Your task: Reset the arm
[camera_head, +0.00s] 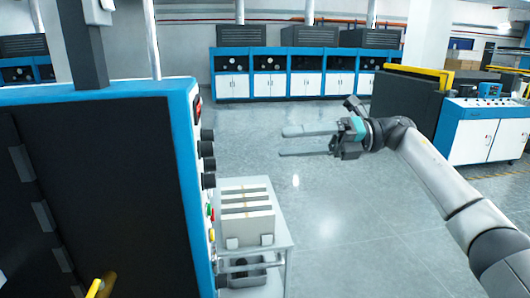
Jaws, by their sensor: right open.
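My right arm (432,170) comes in from the lower right and reaches toward the middle of the view. Its right gripper (283,143) is open, with its two long grey fingers apart and pointing left. Nothing is between the fingers. It shows against the open floor, to the right of the blue and black machine and above the small white cart in the picture. My left gripper is not in view.
A large blue and black machine (100,180) with knobs and buttons fills the left. A white cart (285,243) with slotted white holders stands beside it. Blue and white cabinets (290,83) line the back. Another machine (480,135) stands at right. The grey floor between is clear.

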